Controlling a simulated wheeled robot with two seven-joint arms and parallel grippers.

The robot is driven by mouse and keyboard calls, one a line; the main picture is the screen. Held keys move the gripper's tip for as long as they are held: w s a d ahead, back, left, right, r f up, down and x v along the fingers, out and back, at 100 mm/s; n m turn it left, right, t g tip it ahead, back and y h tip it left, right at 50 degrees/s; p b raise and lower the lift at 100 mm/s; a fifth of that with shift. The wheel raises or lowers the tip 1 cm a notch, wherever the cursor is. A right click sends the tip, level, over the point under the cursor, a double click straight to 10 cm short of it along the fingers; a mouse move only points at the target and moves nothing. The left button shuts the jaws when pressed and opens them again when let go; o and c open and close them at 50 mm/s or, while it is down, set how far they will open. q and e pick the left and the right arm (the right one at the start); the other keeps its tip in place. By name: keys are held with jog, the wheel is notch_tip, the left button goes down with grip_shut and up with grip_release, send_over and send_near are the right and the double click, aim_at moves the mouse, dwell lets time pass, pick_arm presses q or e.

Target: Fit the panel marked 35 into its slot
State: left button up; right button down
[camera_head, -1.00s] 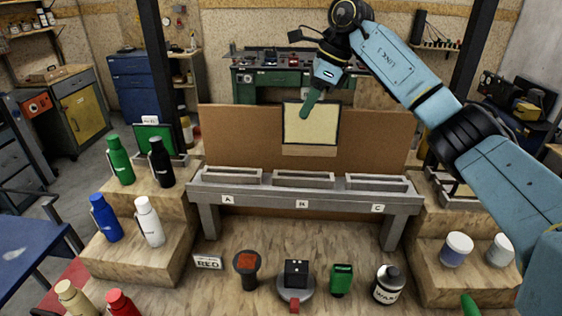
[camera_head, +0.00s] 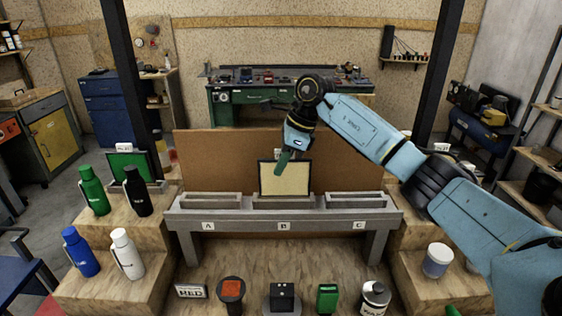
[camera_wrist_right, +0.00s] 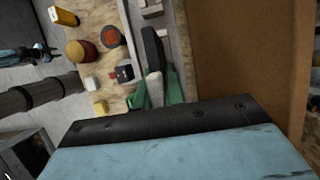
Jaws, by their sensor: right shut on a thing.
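A cream panel with a dark frame (camera_head: 285,180) stands upright at the middle slot, marked B (camera_head: 284,202). Its lower edge meets the slot in the picture; I cannot tell how deep it sits. A small white tag at its top is mostly covered and unreadable. My right gripper (camera_head: 282,161) is shut on the panel's upper left part. In the right wrist view its green fingers (camera_wrist_right: 155,92) close on a dark, thin edge. Slot A (camera_head: 210,201) and slot C (camera_head: 355,201) look empty. My left gripper is not in view.
A green panel with a tag (camera_head: 128,166) stands at the left. Bottles, including a green one (camera_head: 94,191), stand on the left steps. A black block (camera_head: 282,297) and other items sit in front of the bench. A brown board (camera_head: 226,160) stands behind the slots.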

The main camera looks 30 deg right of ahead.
jog(key=c, duration=1.9)
grip_release()
jog(key=shift+f, duration=0.1)
jog(key=o, duration=0.4)
jog(key=shift+r, duration=0.25)
jog(key=b+v, duration=0.1)
jog(key=v, duration=1)
jog(key=shift+s+d+r, duration=0.15)
jog(key=shift+r, duration=0.2)
